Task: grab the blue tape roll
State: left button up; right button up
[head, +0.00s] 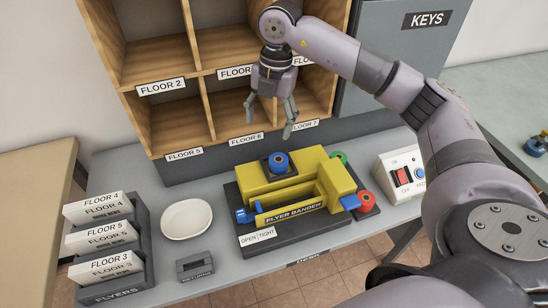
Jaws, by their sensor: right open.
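A blue tape roll (278,162) sits on a dark square pad on top of the yellow flyer bander (250,180). A green roll (339,157) and a red roll (366,200) lie at the bander's right side. My right gripper (268,122) hangs from above with its fingers pointing down and spread open. It is empty, appears above and behind the blue roll in the picture, and is in front of the mail slots. My left gripper is not in view.
A wooden sorting shelf (207,58) with floor labels stands behind the grey desk. A white oval dish (187,219) and a flyer rack (111,250) are at left. A switch box (403,175) stands at right. A grey keys cabinet (405,50) is at the back.

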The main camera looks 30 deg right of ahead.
jog(key=d+m+h, duration=0.1)
jog(key=d, duration=0.2)
jog(key=p, duration=0.3)
send_over(278, 159)
jog(key=s, duration=0.1)
notch_tip(278, 159, down, 10)
jog(key=shift+s+a, duration=0.1)
jog(key=f+p, duration=0.1)
jog(key=f, duration=0.1)
jog(key=w+f+p, duration=0.1)
jog(key=f, duration=0.2)
jog(key=shift+f, duration=0.55)
jog(key=c, duration=1.3)
